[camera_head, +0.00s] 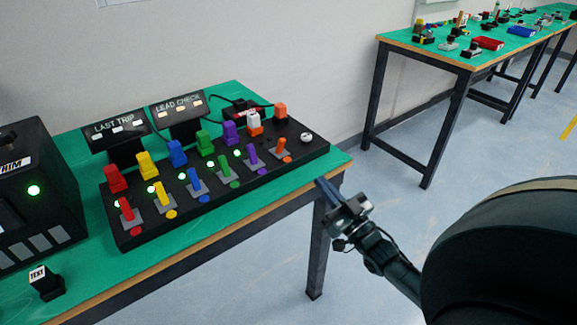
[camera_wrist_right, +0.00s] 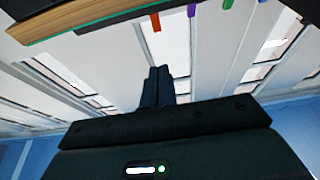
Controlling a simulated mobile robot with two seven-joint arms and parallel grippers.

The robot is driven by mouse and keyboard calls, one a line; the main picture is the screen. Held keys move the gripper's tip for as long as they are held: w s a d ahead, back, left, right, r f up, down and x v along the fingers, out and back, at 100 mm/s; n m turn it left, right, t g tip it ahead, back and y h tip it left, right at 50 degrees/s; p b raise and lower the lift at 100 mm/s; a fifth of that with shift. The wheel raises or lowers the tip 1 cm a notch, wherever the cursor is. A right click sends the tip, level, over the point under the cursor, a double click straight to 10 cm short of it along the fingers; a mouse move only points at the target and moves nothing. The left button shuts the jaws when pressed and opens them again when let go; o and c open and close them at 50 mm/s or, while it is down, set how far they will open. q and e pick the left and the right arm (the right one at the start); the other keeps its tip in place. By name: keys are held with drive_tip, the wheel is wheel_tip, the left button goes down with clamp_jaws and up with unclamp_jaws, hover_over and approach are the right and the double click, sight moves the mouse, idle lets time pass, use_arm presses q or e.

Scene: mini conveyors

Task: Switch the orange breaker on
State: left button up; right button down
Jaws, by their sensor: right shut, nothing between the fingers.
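The black breaker panel (camera_head: 190,215) lies on the green-topped table. The orange breaker's lever (camera_head: 284,147) is the last of a row of coloured levers, at the panel's right end. No green light shows beside it, while green lights show by the other levers. Its orange lever also appears at the top of the right wrist view (camera_wrist_right: 156,22). My right gripper (camera_head: 322,187) is shut and empty, off the table's right front edge, to the lower right of the orange lever and apart from it. Its closed fingers show in the wrist view (camera_wrist_right: 159,85). My left gripper is not seen.
Coloured blocks stand behind the levers; an orange one (camera_head: 255,129) has a white piece on top. Behind are LAST TRIP (camera_head: 113,130) and LEAD CHECK (camera_head: 178,110) signs. A black box (camera_head: 40,190) and a TEST block (camera_head: 45,284) stand left.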

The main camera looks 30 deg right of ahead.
use_arm(q)
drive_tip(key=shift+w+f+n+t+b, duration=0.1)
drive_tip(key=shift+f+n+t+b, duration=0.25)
drive_tip(key=shift+b, duration=0.6)
use_arm(e)
wheel_tip(320, 180, down, 3)
drive_tip(key=shift+f, duration=0.15)
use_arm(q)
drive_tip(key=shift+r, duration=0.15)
use_arm(e)
drive_tip(key=shift+w, duration=0.1)
approach(282, 145)
drive_tip(key=x, duration=0.6)
drive_tip(key=shift+w+d, duration=0.1)
drive_tip(key=shift+w, duration=0.25)
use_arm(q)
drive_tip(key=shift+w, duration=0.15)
use_arm(e)
drive_tip(key=shift+w, duration=0.1)
